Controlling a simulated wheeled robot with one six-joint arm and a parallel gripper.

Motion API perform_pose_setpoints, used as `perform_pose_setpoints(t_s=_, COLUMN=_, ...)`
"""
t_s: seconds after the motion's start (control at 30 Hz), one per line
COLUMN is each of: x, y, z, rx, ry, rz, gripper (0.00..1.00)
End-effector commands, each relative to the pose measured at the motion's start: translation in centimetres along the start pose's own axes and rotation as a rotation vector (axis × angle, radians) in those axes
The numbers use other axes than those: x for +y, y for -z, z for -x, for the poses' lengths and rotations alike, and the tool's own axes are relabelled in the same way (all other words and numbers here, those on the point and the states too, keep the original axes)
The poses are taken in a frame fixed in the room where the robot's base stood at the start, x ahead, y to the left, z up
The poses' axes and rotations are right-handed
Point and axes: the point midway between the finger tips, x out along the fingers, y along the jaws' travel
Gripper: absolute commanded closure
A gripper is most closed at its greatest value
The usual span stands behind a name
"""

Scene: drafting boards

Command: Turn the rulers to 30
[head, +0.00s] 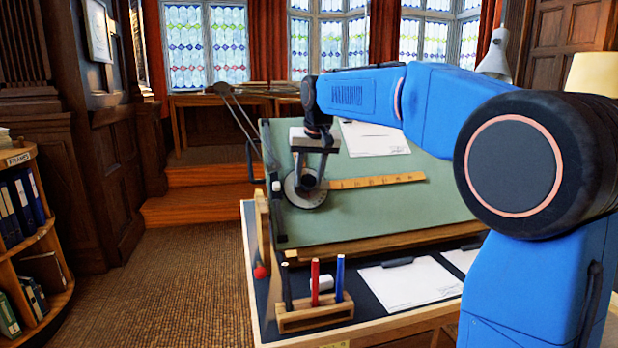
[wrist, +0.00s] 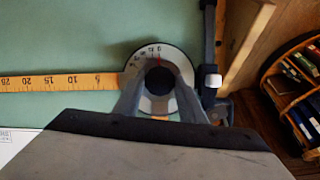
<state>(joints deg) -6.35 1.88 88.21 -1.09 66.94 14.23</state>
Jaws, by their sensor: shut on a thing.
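The drafting machine's protractor head is a pale round dial (head: 297,195) with a dark centre knob, at the left of the green drafting board (head: 350,225). A yellow wooden ruler (head: 380,181) runs from the head to the right, nearly level along the board. My gripper (head: 308,183) is over the head, its fingers shut on the dark knob (wrist: 159,81). The wrist view shows the dial's degree marks and a red index line near its top; the exact reading is too small to tell. The ruler (wrist: 60,81) extends left there.
A linkage arm (head: 242,122) rises from the board's left edge. A wooden pen holder (head: 314,312) with a red and a blue pen stands in front. Paper sheets (head: 410,283) lie below the board, and another sheet (head: 375,138) is on it. A bookshelf (head: 30,235) stands left.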

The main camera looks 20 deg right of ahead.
Motion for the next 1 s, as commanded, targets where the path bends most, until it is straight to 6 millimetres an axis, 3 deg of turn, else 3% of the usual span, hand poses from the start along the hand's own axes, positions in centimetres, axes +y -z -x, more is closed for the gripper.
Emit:
perform_pose_setpoints(t_s=0.63, x=-0.3, y=-0.08, z=0.03, rx=0.01, ry=-0.136, rz=0.355, gripper=1.0)
perform_pose_setpoints(t_s=1.0, x=-0.33, y=-0.12, z=0.02, rx=0.013, ry=-0.179, rz=0.466, gripper=1.0)
